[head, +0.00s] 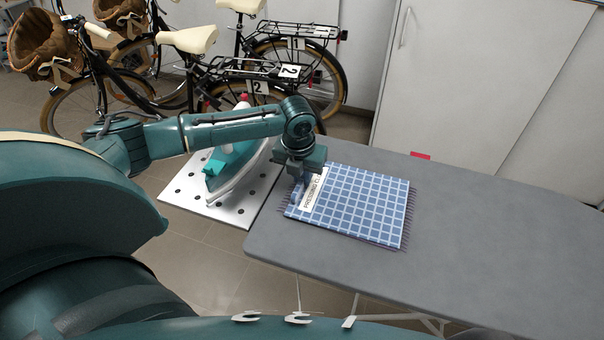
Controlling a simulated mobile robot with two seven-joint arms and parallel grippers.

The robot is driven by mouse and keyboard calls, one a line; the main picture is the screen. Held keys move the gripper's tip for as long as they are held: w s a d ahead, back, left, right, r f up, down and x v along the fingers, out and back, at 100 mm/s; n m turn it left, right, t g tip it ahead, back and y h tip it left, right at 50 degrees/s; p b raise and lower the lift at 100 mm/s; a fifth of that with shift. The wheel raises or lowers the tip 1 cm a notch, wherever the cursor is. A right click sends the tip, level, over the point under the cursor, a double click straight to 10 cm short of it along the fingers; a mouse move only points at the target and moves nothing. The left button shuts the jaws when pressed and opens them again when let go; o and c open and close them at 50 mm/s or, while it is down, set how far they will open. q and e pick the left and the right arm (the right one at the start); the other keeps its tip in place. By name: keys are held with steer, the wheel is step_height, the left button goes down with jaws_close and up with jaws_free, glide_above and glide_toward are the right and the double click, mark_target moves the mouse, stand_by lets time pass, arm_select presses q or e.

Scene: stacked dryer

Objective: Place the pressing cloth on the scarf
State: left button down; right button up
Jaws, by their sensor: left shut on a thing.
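The pressing cloth (362,204) is a flat blue checked square with a white label strip along its left side. It lies over the scarf (401,247), of which only a dark purple fringe shows along the left, front and right edges. The cloth covers the rest of the scarf. Whether the cloth rests fully on it or is held slightly above is hard to tell. My left gripper (298,190) is at the cloth's left edge, near the label, shut on the cloth. My right gripper is not in view.
The grey ironing board (480,255) is bare to the right of the cloth. A teal and white iron (235,165) stands on a perforated white rest (212,206) left of the board. Bicycles (200,60) and a white cabinet (475,70) are behind. A small red item (420,156) is at the back edge.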

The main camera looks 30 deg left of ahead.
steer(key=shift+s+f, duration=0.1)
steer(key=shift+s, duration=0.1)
arm_select(q)
steer(key=shift+f, duration=0.1)
steer(key=c, duration=1.4)
jaws_free()
steer(key=shift+c, duration=0.2)
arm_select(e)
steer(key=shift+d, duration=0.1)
arm_select(q)
steer(key=shift+r, duration=0.25)
step_height(320, 180, up, 12)
steer(key=s, duration=0.1)
steer(key=shift+s+d+f, duration=0.15)
steer(key=shift+s+d, duration=0.05)
steer(key=shift+s, duration=0.2)
steer(key=shift+s, duration=0.1)
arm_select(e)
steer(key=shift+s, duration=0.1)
